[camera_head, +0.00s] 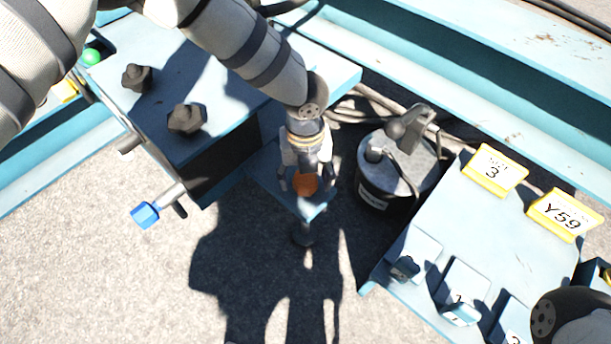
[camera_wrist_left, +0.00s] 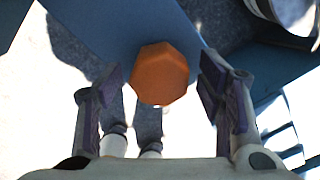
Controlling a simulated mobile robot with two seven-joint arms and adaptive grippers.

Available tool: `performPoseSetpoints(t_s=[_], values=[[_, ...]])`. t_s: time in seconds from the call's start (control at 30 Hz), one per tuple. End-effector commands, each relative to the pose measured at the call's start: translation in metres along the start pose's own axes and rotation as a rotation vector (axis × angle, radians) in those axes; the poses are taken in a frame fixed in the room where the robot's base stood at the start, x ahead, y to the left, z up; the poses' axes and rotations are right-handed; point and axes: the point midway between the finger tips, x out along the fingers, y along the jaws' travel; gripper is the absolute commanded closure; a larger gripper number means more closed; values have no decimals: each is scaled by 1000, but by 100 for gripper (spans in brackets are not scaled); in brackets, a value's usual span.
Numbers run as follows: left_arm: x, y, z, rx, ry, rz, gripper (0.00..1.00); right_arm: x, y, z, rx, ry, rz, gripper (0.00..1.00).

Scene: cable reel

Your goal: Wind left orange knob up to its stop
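The orange knob (camera_head: 305,184) sits on a small blue plate (camera_head: 313,209) that juts out from the blue housing in the head view. In the left wrist view the orange knob (camera_wrist_left: 159,73) is faceted and lies between the two fingers. My left gripper (camera_head: 305,180) is over the knob, with a finger on either side. In the left wrist view the fingers of my left gripper (camera_wrist_left: 165,90) are spread, with gaps between each finger pad and the knob. My right gripper is not seen; only a dark arm part shows at the lower right of the head view.
A blue-ended handle (camera_head: 146,215) sticks out from the housing at left. Dark knobs (camera_head: 186,119) stand on its top. A dark canister (camera_head: 388,175) is just right of my gripper. A blue panel (camera_head: 465,245) with yellow tags (camera_head: 495,170) lies further right. The pavement in front is clear.

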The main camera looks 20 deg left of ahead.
Motion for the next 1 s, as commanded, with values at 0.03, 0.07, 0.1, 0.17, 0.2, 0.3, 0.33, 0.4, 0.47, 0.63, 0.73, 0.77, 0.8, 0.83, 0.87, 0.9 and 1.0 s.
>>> performPoseSetpoints(t_s=[0.03, 0.07, 0.1, 0.17, 0.2, 0.3, 0.33, 0.4, 0.47, 0.63, 0.73, 0.77, 0.8, 0.83, 0.87, 0.9, 1.0], values=[[0, 0, 0, 0, 0, 0, 48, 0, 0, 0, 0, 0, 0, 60], [0, 0, 0, 0, 0, 0, 54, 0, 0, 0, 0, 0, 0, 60], [0, 0, 0, 0, 0, 0, 63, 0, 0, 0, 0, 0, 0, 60], [0, 0, 0, 0, 0, 0, 77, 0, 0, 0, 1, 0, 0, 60], [0, 0, 0, 0, 0, 0, 84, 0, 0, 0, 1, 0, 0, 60], [0, 0, 0, -1, 0, 0, 84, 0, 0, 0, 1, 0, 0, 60], [0, 0, 0, -2, 0, 0, 84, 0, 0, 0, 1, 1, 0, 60], [0, 0, 0, -6, 0, 0, 84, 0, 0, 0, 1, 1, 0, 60], [-1, 0, 0, -16, -1, 0, 84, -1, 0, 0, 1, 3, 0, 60], [-2, 0, 1, -81, -3, 1, 84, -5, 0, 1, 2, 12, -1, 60], [-2, 0, 0, -146, -3, 1, 84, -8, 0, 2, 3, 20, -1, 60], [-3, 0, 0, -171, -3, 1, 84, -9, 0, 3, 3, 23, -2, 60], [-3, 0, 0, -203, -4, 0, 84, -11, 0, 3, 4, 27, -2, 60], [-3, 0, 0, -231, -3, 0, 84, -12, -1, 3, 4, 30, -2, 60], [-3, 0, 0, -257, -3, 0, 84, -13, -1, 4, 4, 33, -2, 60], [-3, 0, 0, -295, -4, 0, 84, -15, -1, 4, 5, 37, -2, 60], [-3, 0, 0, -392, -3, 1, 84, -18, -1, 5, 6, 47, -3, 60]])
